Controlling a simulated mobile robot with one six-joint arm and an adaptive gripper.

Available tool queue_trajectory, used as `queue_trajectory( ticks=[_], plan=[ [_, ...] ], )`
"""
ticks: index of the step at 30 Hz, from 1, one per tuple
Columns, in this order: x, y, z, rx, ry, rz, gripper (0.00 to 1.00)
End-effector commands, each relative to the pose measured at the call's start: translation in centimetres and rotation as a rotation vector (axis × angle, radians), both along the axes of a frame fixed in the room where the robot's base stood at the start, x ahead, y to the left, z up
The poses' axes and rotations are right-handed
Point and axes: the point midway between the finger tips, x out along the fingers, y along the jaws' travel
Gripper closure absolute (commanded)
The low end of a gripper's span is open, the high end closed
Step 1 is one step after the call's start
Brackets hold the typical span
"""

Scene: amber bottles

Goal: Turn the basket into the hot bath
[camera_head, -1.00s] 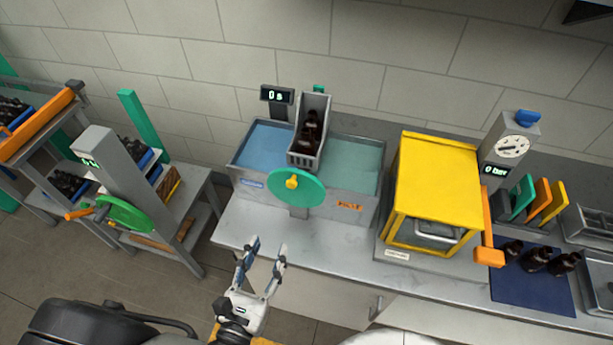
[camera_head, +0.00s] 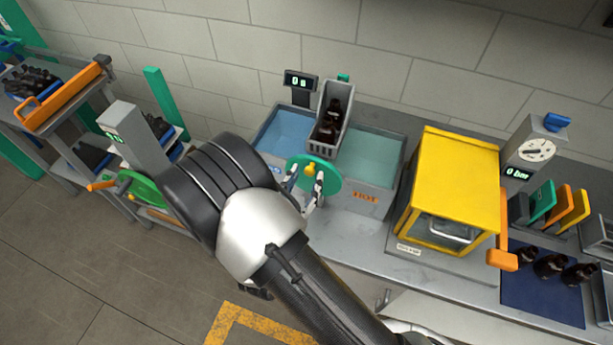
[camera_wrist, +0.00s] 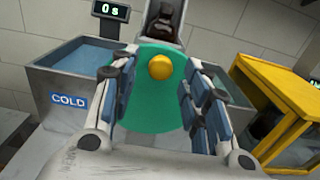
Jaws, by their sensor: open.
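The grey basket (camera_head: 329,130) holds dark amber bottles (camera_head: 331,118) and stands upright above the divide between the two baths. The cold bath (camera_head: 284,130) is on the left, with its COLD label in the wrist view (camera_wrist: 69,100). The hot bath (camera_head: 372,159), labelled HOT, is on the right. A green disc (camera_head: 328,174) with a yellow knob (camera_head: 310,169) is on the front; the knob also shows in the wrist view (camera_wrist: 160,67). My gripper (camera_head: 305,182) is open in front of the disc, its fingers either side of the knob's line, apart from the knob.
A display (camera_head: 300,80) behind the baths reads 0 s. A yellow cabinet (camera_head: 453,185) with an orange handle (camera_head: 502,257) stands to the right. Bottles on a blue mat (camera_head: 540,298) lie beyond it. Shelves with a green wheel (camera_head: 138,188) are at left.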

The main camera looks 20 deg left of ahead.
Motion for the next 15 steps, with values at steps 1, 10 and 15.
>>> queue_trajectory(
  ticks=[1, 10, 15],
  plan=[
    [0.49, -0.12, 0.01, 0.001, 0.000, -0.002, 0.57],
    [1.16, -0.13, 0.00, 0.000, 0.000, 0.000, 0.57],
    [1.13, -0.12, 0.00, 0.000, 0.000, 0.000, 0.62]
  ],
)
